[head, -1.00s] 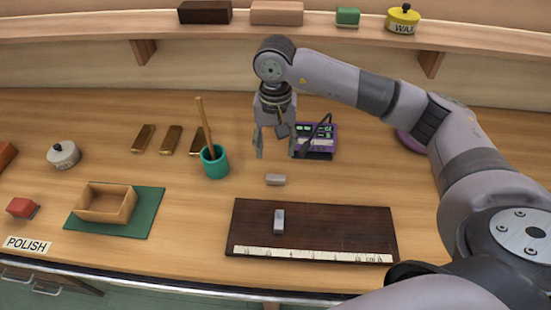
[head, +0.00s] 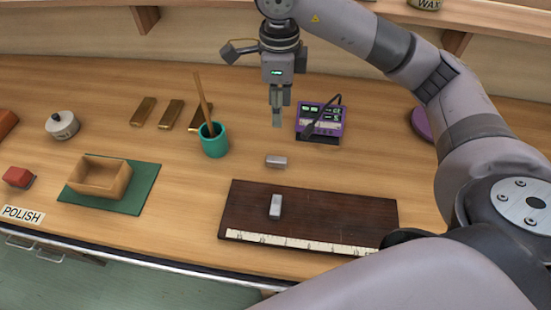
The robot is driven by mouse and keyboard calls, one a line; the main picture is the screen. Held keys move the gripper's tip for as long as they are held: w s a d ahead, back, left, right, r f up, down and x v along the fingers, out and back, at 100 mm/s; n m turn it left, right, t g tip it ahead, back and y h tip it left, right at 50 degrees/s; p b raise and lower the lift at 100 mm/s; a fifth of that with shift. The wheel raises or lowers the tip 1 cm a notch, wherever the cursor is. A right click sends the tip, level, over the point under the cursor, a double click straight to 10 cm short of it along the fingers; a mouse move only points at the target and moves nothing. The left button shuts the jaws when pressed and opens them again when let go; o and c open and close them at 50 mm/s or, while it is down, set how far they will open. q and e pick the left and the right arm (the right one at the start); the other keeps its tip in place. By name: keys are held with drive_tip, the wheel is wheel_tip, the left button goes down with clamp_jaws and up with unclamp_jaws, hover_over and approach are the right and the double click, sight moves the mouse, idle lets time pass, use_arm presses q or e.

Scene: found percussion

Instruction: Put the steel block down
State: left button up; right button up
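Two small grey metal blocks are in the head view. One block (head: 276,161) lies on the bench just behind the dark board, its long side running left to right. The other block (head: 275,206) rests on the dark wooden board (head: 340,215), pointing front to back. I cannot tell which is the steel block. My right gripper (head: 279,117) points down above the bench, behind both blocks in the picture, and touches neither. Its fingers are lined up in depth, one partly behind the other; they look apart, with nothing visible between them. My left gripper is out of view.
A teal cup (head: 214,146) with a stick stands left of the gripper. A purple device (head: 322,122) is to its right. Several brass bars (head: 171,114), an open wooden box (head: 97,178) on a green mat (head: 140,190) and a white-lidded tin (head: 62,125) are left.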

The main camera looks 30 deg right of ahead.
drive_tip(key=p, duration=0.3)
hover_over(276, 159)
drive_tip(key=shift+m, duration=0.3)
drive_tip(key=f, duration=1.1)
drive_tip(key=shift+s+d+f, duration=0.1)
drive_tip(key=shift+d+f, duration=0.1)
drive_tip(key=shift+f, duration=0.2)
wheel_tip(276, 159, down, 5)
drive_tip(key=shift+a+r+p, duration=0.1)
drive_tip(key=shift+a+p, duration=0.05)
drive_tip(key=shift+p, duration=0.9)
drive_tip(key=shift+f, duration=0.35)
drive_tip(key=shift+c, duration=0.3)
clamp_jaws()
drive_tip(key=shift+r, duration=0.1)
